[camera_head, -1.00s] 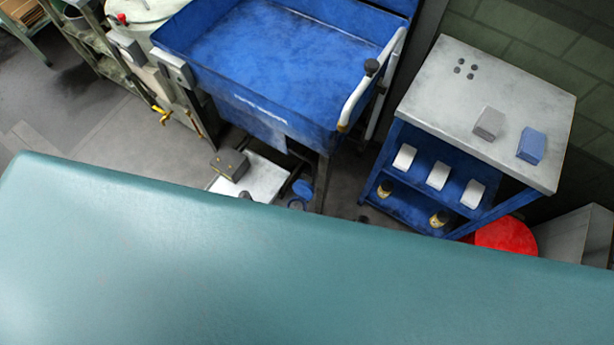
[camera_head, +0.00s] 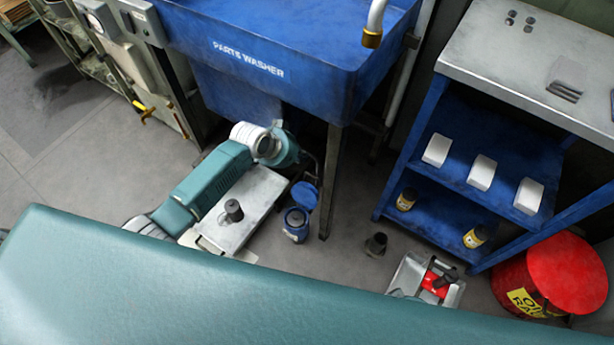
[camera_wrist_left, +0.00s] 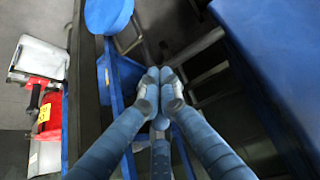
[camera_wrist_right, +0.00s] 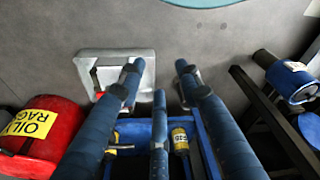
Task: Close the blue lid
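The blue lid (camera_head: 305,196) stands open, tilted up behind a small blue can (camera_head: 295,224) on the floor under the parts washer. My left arm reaches in from the left over a metal plate, and its gripper (camera_head: 296,152) is behind the lid, partly hidden in the head view. In the left wrist view its fingers (camera_wrist_left: 161,84) are together with nothing seen between them, and a round blue disc, apparently the lid (camera_wrist_left: 108,14), is at the top. My right gripper (camera_wrist_right: 158,72) has its fingers apart and empty; the can (camera_wrist_right: 292,82) is to its right. The head view does not show it.
The parts washer (camera_head: 270,60) hangs over the area, with a dark leg (camera_head: 331,180) close right of the lid. The metal plate (camera_head: 240,220) bears a dark cylinder. A dark cup (camera_head: 376,244), a metal tray (camera_head: 408,272) and a red bin (camera_head: 560,275) stand to the right.

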